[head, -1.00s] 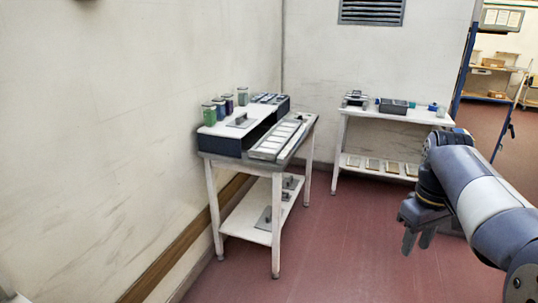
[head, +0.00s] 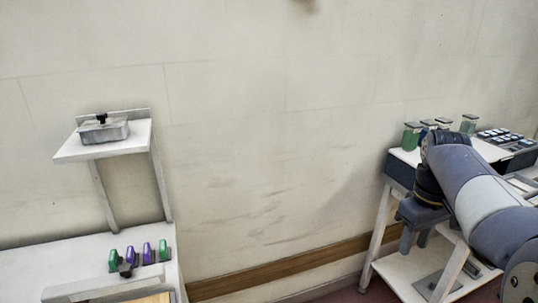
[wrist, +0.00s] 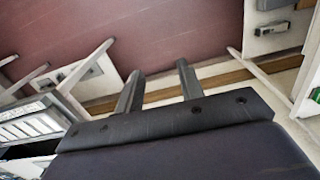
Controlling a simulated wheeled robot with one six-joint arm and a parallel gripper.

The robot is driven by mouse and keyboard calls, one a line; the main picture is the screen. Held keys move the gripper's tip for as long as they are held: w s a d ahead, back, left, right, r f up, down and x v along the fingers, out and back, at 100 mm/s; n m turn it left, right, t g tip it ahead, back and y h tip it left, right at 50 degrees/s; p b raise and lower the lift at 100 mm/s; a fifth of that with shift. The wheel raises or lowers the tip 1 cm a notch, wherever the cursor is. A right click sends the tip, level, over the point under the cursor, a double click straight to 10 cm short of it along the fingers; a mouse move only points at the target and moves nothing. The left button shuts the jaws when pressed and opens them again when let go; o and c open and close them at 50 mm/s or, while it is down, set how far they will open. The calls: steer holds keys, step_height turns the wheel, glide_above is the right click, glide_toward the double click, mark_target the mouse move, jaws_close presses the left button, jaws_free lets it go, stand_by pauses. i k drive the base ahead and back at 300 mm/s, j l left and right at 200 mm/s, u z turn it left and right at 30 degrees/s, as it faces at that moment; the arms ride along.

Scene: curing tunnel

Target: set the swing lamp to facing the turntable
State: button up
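I cannot make out the swing lamp or the turntable in either view. A small dark shape (head: 305,4) is cut off by the top edge of the head view, and I cannot tell what it is. My gripper (head: 415,242) hangs fingers down at the right of the head view, in front of the right-hand bench. In the wrist view my gripper (wrist: 160,82) shows two fingers apart with nothing between them.
A white bench (head: 380,225) with several lidded jars (head: 411,136) stands at the right. At the left, a wall shelf (head: 75,150) carries a grey box (head: 104,131), above a white table (head: 60,258) with green and purple items (head: 130,255). Bare wall lies between them.

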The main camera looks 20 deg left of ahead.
mark_target(128, 278)
steer(key=i+u, duration=0.15)
steer(key=u, duration=0.3)
steer(key=i+u, duration=0.15)
steer(key=u, duration=0.35)
steer(key=i+l+u, duration=0.1)
steer(key=u, duration=0.35)
steer(key=i+l+u, duration=0.1)
steer(key=l+u, duration=0.15)
steer(key=u, duration=0.25)
steer(key=i+l+u, duration=0.1)
steer(key=i+u, duration=0.25)
steer(key=i+l+u, duration=0.1)
steer(key=u, duration=0.3)
steer(key=i+l+u, duration=0.2)
steer(key=u, duration=0.15)
